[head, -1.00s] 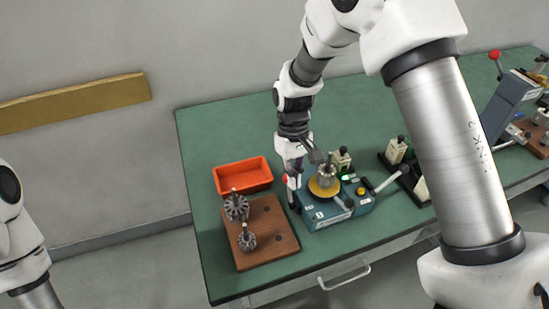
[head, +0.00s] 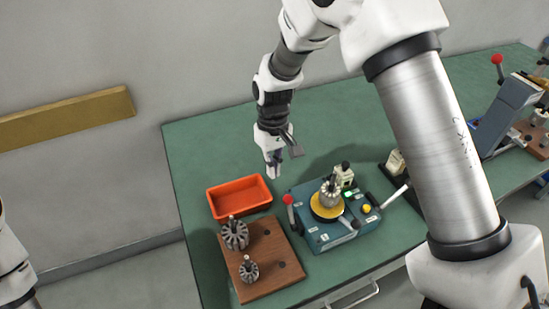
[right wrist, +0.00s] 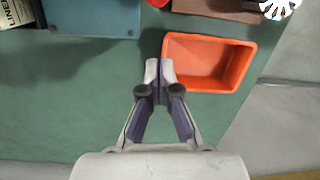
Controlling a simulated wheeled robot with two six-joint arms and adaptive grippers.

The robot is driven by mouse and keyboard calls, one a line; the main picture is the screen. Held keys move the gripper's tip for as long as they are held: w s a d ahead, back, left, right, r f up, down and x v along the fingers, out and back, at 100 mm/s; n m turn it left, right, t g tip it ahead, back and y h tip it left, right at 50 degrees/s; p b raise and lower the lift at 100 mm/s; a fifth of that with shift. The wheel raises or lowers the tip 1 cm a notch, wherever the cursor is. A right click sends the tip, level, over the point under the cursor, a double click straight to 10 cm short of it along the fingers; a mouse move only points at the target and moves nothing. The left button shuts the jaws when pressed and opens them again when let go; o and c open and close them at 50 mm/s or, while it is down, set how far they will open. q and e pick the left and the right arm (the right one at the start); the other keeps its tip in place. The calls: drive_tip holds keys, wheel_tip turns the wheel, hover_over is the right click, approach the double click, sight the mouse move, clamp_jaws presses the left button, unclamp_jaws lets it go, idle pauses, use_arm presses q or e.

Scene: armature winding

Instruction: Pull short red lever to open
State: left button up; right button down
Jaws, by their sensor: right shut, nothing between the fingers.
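The short red lever (head: 289,211) has a red knob and a thin stem, and stands close to upright at the left side of the blue winding machine (head: 316,238). Its red knob (right wrist: 157,2) is cut off by the top edge of the right wrist view. My right gripper (head: 274,171) is shut and empty, above the green table behind the lever and apart from it. In the right wrist view its fingertips (right wrist: 161,70) meet beside the orange bin. A grey slotted armature (head: 329,193) stands on the machine's yellow disc (head: 326,212). My left gripper is out of view.
The orange bin (head: 239,213) lies left of the machine. A brown wooden block (head: 268,285) in front holds two slotted armatures (head: 235,234). The green table (head: 210,145) is clear behind the bin. A second machine (head: 505,112) stands at far right.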

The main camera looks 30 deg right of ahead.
sight(291, 213)
drive_tip(key=f, duration=0.2)
drive_tip(key=s+f+p, duration=0.1)
drive_tip(key=f, duration=0.1)
drive_tip(key=shift+s+a+f, duration=0.1)
drive_tip(key=shift+s+f, duration=0.05)
drive_tip(key=shift+f, duration=0.05)
drive_tip(key=s, duration=0.1)
drive_tip(key=s+r+p, duration=0.1)
drive_tip(key=shift+s+d, duration=0.2)
drive_tip(key=shift+s, duration=0.2)
